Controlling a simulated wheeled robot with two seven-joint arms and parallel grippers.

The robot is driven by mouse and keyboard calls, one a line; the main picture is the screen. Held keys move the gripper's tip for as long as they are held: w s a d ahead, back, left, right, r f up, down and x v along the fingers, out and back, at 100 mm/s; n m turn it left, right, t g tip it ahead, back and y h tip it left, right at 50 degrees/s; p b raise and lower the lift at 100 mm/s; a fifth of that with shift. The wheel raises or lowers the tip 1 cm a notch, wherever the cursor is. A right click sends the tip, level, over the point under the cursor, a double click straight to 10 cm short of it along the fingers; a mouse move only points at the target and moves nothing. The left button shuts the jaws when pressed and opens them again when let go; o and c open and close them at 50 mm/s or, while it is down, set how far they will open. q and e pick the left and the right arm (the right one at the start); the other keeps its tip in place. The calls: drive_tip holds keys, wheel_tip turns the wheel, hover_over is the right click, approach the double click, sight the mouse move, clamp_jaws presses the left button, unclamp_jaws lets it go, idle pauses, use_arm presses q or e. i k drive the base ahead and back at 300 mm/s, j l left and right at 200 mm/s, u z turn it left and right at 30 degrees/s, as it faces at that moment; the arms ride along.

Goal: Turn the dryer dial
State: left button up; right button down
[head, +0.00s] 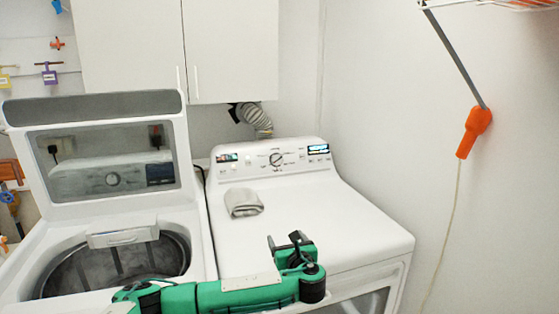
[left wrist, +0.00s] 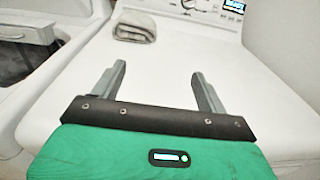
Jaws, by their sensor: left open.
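The white dryer (head: 305,225) stands right of the washer, with its control panel at the back of its top. In the left wrist view the panel shows only at the top edge, with part of the dial (left wrist: 188,3) cut off there. My left gripper (head: 285,241) is over the front part of the dryer top, well short of the panel. In the left wrist view its two grey fingers (left wrist: 158,82) are spread wide with nothing between them. My right gripper is not in view.
A folded grey towel (head: 243,203) lies on the dryer top at left; the rest of the top is clear. The washer (head: 80,225) at left has its lid raised. White cabinets (head: 180,50) hang above. An orange device (head: 474,132) hangs by the right wall.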

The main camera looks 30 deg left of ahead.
sight(276, 160)
drive_tip(key=i+j, duration=1)
drive_tip(key=i, duration=0.2)
